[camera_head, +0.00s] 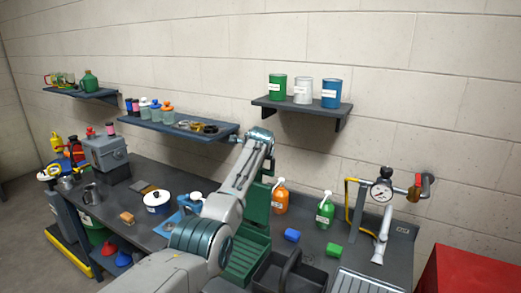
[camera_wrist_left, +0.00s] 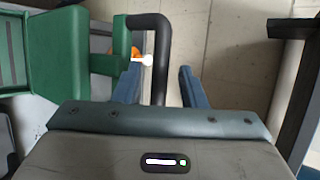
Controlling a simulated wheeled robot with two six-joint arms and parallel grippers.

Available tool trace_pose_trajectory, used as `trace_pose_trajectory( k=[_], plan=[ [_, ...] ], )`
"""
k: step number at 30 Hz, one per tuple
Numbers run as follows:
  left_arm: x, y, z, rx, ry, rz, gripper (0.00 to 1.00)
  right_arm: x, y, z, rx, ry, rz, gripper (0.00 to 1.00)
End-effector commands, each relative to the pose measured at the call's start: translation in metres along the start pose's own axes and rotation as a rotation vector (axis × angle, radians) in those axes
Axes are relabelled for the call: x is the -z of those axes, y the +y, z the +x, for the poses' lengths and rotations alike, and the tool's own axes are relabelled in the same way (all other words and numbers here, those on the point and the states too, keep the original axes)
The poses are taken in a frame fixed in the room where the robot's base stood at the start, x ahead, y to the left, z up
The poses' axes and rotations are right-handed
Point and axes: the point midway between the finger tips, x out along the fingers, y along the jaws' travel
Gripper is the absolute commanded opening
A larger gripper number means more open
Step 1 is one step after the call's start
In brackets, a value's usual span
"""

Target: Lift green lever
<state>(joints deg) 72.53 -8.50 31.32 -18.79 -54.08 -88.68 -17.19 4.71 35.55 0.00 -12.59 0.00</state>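A green upright panel (camera_head: 257,203) with a ribbed green tray (camera_head: 246,258) stands on the bench behind my left arm. In the left wrist view, a green block (camera_wrist_left: 108,63) juts from a larger green part (camera_wrist_left: 58,55) on the left. A black bent bar (camera_wrist_left: 161,45) shows beside it, seen in the gap between my fingers. I cannot tell which part is the green lever. My left gripper (camera_wrist_left: 159,69) is open, its two blue fingers apart, and nothing is visibly clamped. In the head view my arm hides its fingers. My right gripper is not in view.
An orange bottle (camera_head: 281,200) and a green bottle (camera_head: 325,212) stand right of the panel. A shelf (camera_head: 300,105) with cans hangs above. A gauge (camera_head: 382,190) and pipes are at right.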

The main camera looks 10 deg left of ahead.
Motion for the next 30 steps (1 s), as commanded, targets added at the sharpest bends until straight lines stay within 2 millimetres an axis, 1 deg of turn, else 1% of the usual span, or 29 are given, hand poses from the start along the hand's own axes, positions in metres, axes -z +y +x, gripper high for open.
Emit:
trace_pose_trajectory(
  k=[2, 3, 10, 15, 19, 24, 30],
  plan=[
    [0.0, 0.001, -0.007, 0.001, 0.002, -0.002, 0.38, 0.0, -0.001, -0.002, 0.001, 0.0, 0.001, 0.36],
    [0.001, 0.002, -0.01, 0.004, 0.001, -0.002, 0.38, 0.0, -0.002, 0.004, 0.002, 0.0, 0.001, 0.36],
    [0.002, 0.003, -0.038, 0.004, 0.001, -0.001, 0.38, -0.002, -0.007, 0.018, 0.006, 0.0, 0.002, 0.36],
    [0.001, 0.003, -0.061, 0.003, 0.001, -0.001, 0.38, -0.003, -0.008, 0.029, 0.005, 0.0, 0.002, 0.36],
    [0.001, 0.002, -0.076, 0.002, 0.0, -0.001, 0.38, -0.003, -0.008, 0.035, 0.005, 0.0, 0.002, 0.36],
    [0.0, 0.001, -0.085, 0.0, 0.001, 0.0, 0.38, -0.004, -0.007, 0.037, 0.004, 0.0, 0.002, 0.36],
    [0.0, 0.001, -0.086, -0.002, 0.001, 0.001, 0.38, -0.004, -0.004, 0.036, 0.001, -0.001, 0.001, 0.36]
  ],
)
